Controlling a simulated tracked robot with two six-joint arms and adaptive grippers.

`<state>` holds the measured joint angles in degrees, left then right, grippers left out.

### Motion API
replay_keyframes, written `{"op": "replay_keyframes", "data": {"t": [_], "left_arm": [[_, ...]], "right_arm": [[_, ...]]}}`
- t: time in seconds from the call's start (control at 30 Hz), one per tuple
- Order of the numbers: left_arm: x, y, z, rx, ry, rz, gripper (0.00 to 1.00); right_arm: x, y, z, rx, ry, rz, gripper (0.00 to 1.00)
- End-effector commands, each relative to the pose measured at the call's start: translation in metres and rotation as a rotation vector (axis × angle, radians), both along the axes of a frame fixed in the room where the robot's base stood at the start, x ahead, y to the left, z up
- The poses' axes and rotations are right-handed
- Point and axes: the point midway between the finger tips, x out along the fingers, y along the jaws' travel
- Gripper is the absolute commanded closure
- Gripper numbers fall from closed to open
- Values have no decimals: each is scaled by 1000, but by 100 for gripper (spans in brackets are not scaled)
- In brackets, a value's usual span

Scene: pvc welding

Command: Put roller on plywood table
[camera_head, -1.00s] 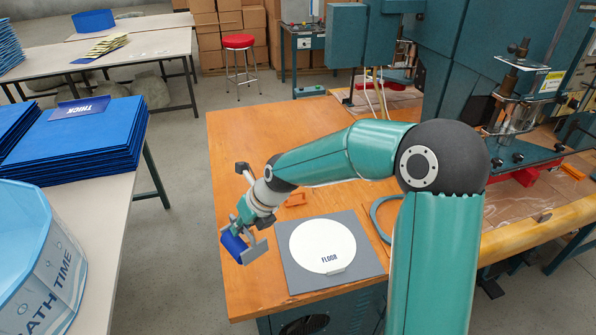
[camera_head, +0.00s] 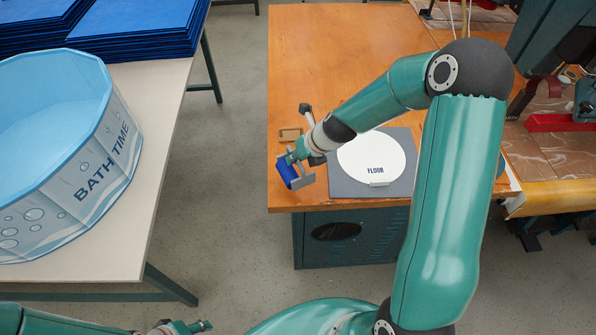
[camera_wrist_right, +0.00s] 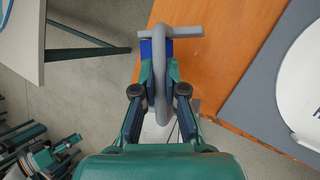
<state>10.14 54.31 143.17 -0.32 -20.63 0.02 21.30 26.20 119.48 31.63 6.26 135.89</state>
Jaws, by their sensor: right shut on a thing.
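The plywood table (camera_head: 340,60) is the orange-brown wooden bench in the middle of the head view. My right gripper (camera_head: 291,160) is shut on the roller (camera_head: 287,174), seen as a blue part with a grey frame, near the table's front left corner. In the right wrist view, the roller's grey bar (camera_wrist_right: 160,60) runs between the fingers of my right gripper (camera_wrist_right: 160,72), with blue showing behind it. Whether the roller touches the tabletop cannot be told. My left gripper (camera_head: 185,327) is only partly seen at the bottom edge of the head view.
A grey mat (camera_head: 345,187) with a white round FLOOR disc (camera_head: 365,155) lies right of the roller. A small brown block (camera_head: 290,134) lies behind it. A blue BATH TIME pool (camera_head: 70,150) stands on the left table. Bare wood is free farther back.

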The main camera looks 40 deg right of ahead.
Motion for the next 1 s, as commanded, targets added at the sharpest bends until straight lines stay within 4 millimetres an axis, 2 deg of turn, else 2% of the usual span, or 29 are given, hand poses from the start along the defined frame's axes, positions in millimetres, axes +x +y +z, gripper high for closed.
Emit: {"op": "replay_keyframes", "data": {"t": [0.17, 0.43, 0.7, 0.73, 0.87, 1.0], "left_arm": [[1, 0, -9, 0, -2, 1, 60], [0, 0, -41, 0, -1, 0, 60], [0, 0, -41, 0, -1, 0, 60], [0, 0, -41, 0, -1, 0, 60], [0, 0, -41, 0, -2, 1, 60], [0, 0, -41, 0, -2, 0, 60]], "right_arm": [[0, 0, -9, 0, -1, 0, 100], [0, -1, -45, 0, -1, -1, 100], [0, 0, -46, 0, 0, 0, 100], [-1, 0, -46, 0, 1, 0, 88], [-1, 0, -46, 1, 1, -1, 66], [-1, 0, -46, 0, 0, -1, 64]]}}
